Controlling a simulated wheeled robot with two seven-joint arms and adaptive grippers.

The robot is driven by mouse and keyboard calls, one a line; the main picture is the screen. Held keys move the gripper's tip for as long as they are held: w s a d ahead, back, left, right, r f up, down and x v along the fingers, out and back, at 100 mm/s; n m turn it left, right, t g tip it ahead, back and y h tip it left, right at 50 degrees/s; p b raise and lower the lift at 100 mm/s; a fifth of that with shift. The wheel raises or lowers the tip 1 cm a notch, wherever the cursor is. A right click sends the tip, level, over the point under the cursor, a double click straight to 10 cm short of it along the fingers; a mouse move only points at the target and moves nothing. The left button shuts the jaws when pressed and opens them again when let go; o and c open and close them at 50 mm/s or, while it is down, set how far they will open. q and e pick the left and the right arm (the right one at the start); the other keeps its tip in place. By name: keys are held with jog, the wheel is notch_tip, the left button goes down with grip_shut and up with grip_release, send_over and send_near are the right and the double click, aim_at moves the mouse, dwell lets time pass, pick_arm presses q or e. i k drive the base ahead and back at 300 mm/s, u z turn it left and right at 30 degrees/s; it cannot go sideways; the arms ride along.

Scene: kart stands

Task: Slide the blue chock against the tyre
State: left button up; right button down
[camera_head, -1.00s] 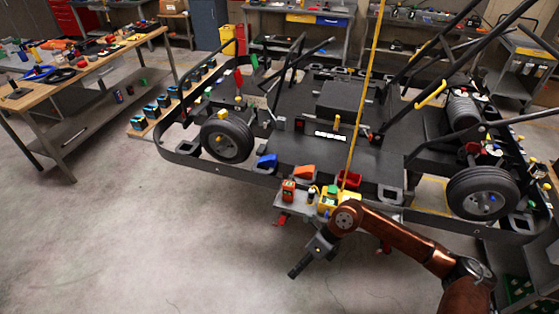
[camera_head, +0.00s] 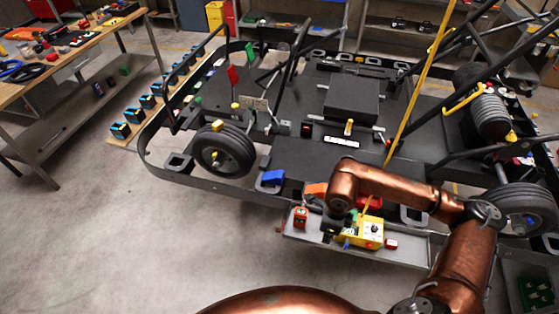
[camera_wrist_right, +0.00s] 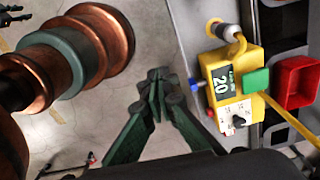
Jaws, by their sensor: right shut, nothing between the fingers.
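The blue chock (camera_head: 272,178) sits on the kart's edge just right of the left tyre (camera_head: 222,150). A narrow gap seems to show between them in the head view. My right gripper (camera_head: 330,228) is mostly hidden by its own arm there, over the shelf in front of the kart, to the right of and nearer than the chock. In the right wrist view, its dark green fingers (camera_wrist_right: 157,82) are shut and empty. The chock and tyre do not show in that view. My left gripper is not in view.
A yellow device (camera_head: 368,232) stands on the front shelf close to my right gripper; a red bin (camera_wrist_right: 297,82) is beside it in the wrist view. An orange block (camera_head: 315,190) lies right of the chock. A yellow strap (camera_head: 420,90) rises steeply. The floor at left is clear.

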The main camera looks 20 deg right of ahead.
aim_at(276, 177)
jog(key=i, duration=1)
